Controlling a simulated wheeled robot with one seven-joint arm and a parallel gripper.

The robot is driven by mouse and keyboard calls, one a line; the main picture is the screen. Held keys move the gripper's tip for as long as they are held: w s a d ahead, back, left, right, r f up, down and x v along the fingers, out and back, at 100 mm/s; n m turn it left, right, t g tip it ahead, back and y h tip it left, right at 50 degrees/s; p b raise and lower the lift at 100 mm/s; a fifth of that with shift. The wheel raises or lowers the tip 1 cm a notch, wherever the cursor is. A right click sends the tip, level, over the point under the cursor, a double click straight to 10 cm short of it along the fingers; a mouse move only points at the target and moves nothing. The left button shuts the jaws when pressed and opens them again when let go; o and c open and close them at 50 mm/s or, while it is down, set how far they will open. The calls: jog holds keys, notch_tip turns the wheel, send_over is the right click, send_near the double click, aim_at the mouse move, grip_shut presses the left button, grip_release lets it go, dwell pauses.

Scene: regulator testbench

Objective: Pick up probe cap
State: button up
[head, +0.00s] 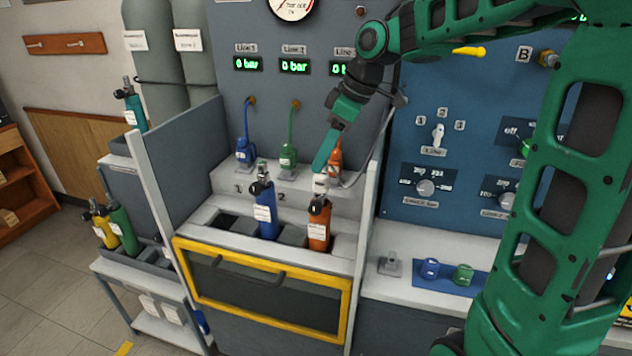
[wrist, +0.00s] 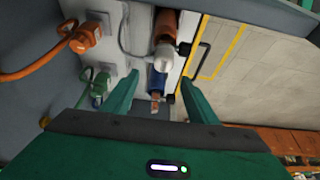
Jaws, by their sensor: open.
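No part is labelled as the probe cap, and I cannot tell for certain which it is. A white cap-like piece (head: 320,184) tops the orange cylinder (head: 319,228) in the rack; the white piece also shows in the wrist view (wrist: 165,50). My gripper (head: 321,163) points down just above this piece in the head view, apparently apart from it. In the wrist view my gripper (wrist: 158,92) is open and empty. The blue cylinder's top (wrist: 156,84) shows between its fingers, farther off. A small blue cap (head: 429,268) and a green one (head: 463,275) sit on the right counter.
The blue cylinder (head: 265,212) stands left of the orange one. Blue (head: 243,150), green (head: 288,155) and orange (head: 335,152) hose connectors sit on the ledge behind. A yellow-framed door (head: 262,285) fronts the rack. A grey post (head: 375,215) stands right of it.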

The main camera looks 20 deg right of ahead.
jog(key=shift+s+d+f+x, duration=0.1)
jog(key=shift+s+x, duration=0.05)
jog(key=shift+x, duration=0.85)
jog(key=shift+s+d+f+x, duration=0.1)
jog(key=shift+s+x, duration=0.05)
jog(key=shift+x, duration=0.85)
jog(key=shift+s+d+x, duration=0.1)
jog(key=shift+d+x, duration=0.05)
jog(key=shift+x, duration=0.9)
jog(key=c, duration=1.3)
jog(key=shift+o, duration=0.2)
jog(key=shift+r, duration=0.15)
jog(key=shift+r, duration=0.65)
notch_tip(320, 180, up, 3)
jog(key=shift+f, duration=0.15)
jog(key=s+a+r, duration=0.6)
jog(key=s+a, duration=0.1)
jog(key=a, duration=0.2)
jog(key=shift+s+r, duration=0.2)
jog(key=shift+r, duration=0.2)
